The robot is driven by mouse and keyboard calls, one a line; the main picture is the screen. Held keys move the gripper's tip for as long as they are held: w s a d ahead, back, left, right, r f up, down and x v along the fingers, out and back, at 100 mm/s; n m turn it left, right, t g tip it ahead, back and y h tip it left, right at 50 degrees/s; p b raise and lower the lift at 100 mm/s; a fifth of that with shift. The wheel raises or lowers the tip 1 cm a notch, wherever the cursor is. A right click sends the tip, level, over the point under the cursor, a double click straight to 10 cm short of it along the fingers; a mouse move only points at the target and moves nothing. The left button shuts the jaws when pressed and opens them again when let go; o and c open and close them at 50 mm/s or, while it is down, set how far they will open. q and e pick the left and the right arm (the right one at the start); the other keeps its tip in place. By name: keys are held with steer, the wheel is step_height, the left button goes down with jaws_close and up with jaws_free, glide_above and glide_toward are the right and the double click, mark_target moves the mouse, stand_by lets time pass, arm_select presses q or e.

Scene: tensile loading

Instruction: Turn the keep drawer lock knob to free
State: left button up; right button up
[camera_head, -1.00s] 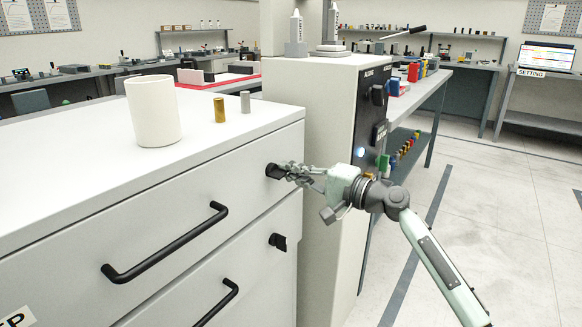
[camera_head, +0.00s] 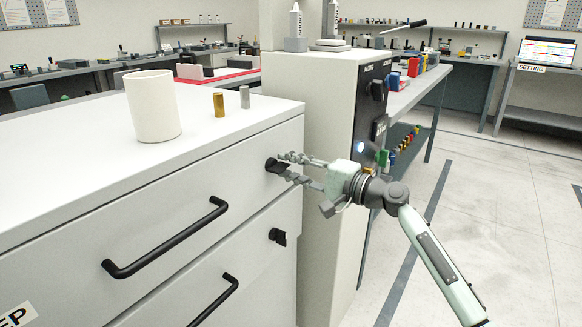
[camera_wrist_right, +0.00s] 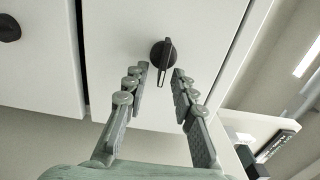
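The black lock knob (camera_head: 274,166) is on the right end of the upper drawer front (camera_head: 160,215). In the right wrist view the knob (camera_wrist_right: 161,54) shows a pale line along its grip, which points down the picture, toward my gripper. My right gripper (camera_head: 285,166) is open in front of the knob. In the right wrist view the open fingertips (camera_wrist_right: 160,71) lie one on each side of the knob's grip, with gaps visible. My left gripper is not in view.
A second black knob (camera_head: 278,237) sits on the lower drawer. Black bar handles (camera_head: 165,240) cross the drawer fronts. A white cup (camera_head: 153,106), a brass cylinder (camera_head: 219,104) and a grey cylinder (camera_head: 244,97) stand on the cabinet top. A tall machine cabinet (camera_head: 322,170) stands close to the right.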

steer(key=v, duration=1.2)
steer(key=s+d+f+n+g+h, duration=0.1)
steer(key=s+d+f+h, duration=0.2)
steer(key=f, duration=1)
steer(key=s+d+f+n+g+h, duration=0.1)
steer(key=s+f+h, duration=0.3)
steer(key=f, duration=0.8)
steer(key=s+d+f+n+g+h, duration=0.15)
steer(key=s+f, duration=0.35)
steer(key=f, duration=0.8)
steer(key=s+d+f+n+g+h, duration=0.2)
steer(key=s+d+f, duration=0.3)
steer(key=s+f, duration=0.3)
steer(key=s+d+f+n+g+h, duration=0.2)
steer(key=s+d+f+n+h, duration=0.2)
steer(key=s+f, duration=0.5)
steer(key=s+d+h, duration=0.1)
steer(key=s, duration=0.6)
steer(key=shift+s+d+f+g, duration=0.15)
steer(key=shift+d+f+g, duration=0.15)
steer(key=shift+g, duration=0.05)
